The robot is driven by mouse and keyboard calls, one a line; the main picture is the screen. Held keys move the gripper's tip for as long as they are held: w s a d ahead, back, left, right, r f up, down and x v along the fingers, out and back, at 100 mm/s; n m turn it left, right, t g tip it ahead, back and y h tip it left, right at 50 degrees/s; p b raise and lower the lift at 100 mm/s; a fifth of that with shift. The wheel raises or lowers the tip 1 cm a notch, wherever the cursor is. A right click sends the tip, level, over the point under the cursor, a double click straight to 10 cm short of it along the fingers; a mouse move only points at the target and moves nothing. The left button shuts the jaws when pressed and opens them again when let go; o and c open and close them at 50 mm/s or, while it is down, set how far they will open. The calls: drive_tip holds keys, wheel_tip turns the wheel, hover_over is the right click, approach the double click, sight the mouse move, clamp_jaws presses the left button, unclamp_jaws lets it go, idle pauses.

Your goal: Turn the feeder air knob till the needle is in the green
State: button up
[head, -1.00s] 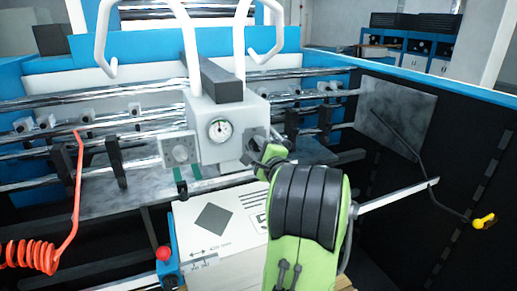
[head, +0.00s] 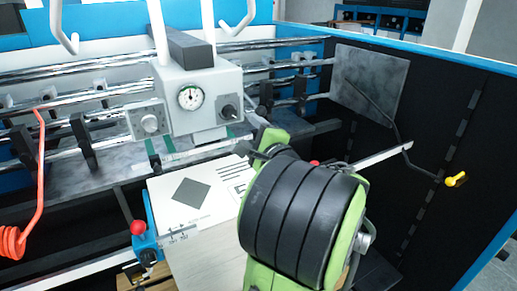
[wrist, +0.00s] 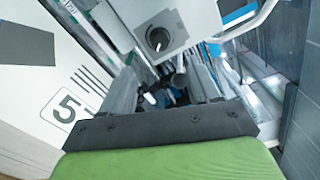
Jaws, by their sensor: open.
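The feeder head is a pale grey box with a round white gauge (head: 190,97) on its front. The gauge's needle looks roughly upright, but it is too small to tell which colour zone it lies in. A dark round knob (head: 228,112) sits right of the gauge on the same face. It also shows near the top of the wrist view (wrist: 158,38). My gripper (wrist: 165,90) is open and empty, with its fingers apart and short of the knob. In the head view my arm's green and black links largely hide the gripper, below and right of the knob.
A smaller box with a grey dial (head: 148,122) sits left of the gauge. A paper stack (head: 200,200) stands below, beside a red ball handle (head: 137,227). Chrome bars cross behind. A rod with a yellow end (head: 456,179) lies right. An orange coiled hose (head: 12,242) hangs left.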

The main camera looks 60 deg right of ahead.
drive_tip(key=v, duration=0.4)
drive_tip(key=shift+s+b, duration=0.15)
drive_tip(key=shift+b, duration=0.2)
drive_tip(key=w+a+f+n+g+y, duration=0.1)
drive_tip(key=w+a+f+n+y, duration=0.2)
drive_tip(key=a+n, duration=0.3)
drive_tip(key=w+a+f+n+g+y, duration=0.1)
drive_tip(key=w+a+f+n+y, duration=0.2)
drive_tip(key=a, duration=0.5)
drive_tip(key=w+a+f+n+g+y, duration=0.1)
drive_tip(key=w+a+f+n+y, duration=0.15)
drive_tip(key=a+n, duration=0.4)
drive_tip(key=s+a+f+n+g, duration=0.3)
drive_tip(key=s+a+n, duration=0.3)
drive_tip(key=s+a+f+n+g, duration=0.2)
drive_tip(key=s+a+n+g, duration=0.1)
drive_tip(key=s+a+n, duration=0.3)
drive_tip(key=shift+s+f+g+y, duration=0.3)
drive_tip(key=shift+f+g+y, duration=0.05)
drive_tip(key=shift+g, duration=0.05)
